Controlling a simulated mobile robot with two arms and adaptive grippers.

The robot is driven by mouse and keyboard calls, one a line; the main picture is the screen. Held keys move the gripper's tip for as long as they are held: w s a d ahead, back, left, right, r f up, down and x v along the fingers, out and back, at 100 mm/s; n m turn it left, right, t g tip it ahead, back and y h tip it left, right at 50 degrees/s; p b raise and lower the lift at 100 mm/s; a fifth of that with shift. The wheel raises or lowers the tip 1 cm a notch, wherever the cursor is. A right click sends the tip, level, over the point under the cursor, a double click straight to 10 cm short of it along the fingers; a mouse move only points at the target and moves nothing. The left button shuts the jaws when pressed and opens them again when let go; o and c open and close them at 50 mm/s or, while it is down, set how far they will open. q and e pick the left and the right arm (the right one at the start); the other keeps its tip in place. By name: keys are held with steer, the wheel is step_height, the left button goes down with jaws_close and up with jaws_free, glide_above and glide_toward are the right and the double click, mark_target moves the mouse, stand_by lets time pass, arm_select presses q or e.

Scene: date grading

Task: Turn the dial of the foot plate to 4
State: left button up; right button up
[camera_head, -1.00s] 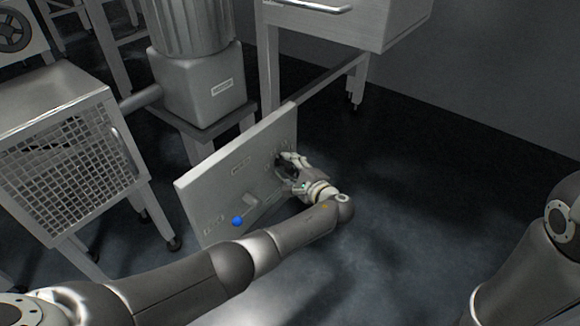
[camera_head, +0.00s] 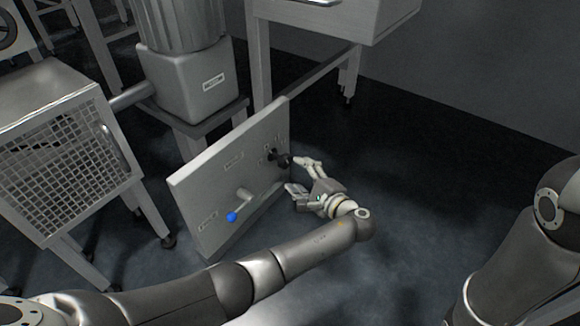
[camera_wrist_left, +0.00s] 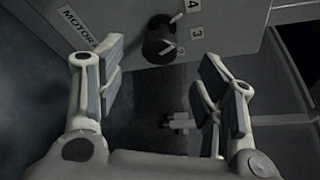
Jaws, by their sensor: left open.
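The foot plate (camera_head: 205,190) is a pale upright panel with small labels. Its black dial (camera_head: 281,159) sticks out near the panel's right end. In the left wrist view the dial (camera_wrist_left: 156,47) carries a white pointer mark, with the labels 4 (camera_wrist_left: 193,5) and 3 (camera_wrist_left: 196,32) beside it. The mark lies on the side towards 3; its exact setting I cannot tell. My left gripper (camera_head: 303,176) is open and empty, just right of the dial and apart from it. In the wrist view its spread fingers (camera_wrist_left: 162,72) stand either side of the dial. My right gripper is out of view.
A lever with a blue knob (camera_head: 232,217) sticks out of the panel left of the dial. A mesh-fronted cabinet (camera_head: 65,150) stands at the left, a grey motor box (camera_head: 195,88) behind the panel. The dark floor (camera_head: 440,170) at right is clear.

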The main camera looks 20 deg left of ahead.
arm_select(q)
steer(key=shift+v, duration=1.55)
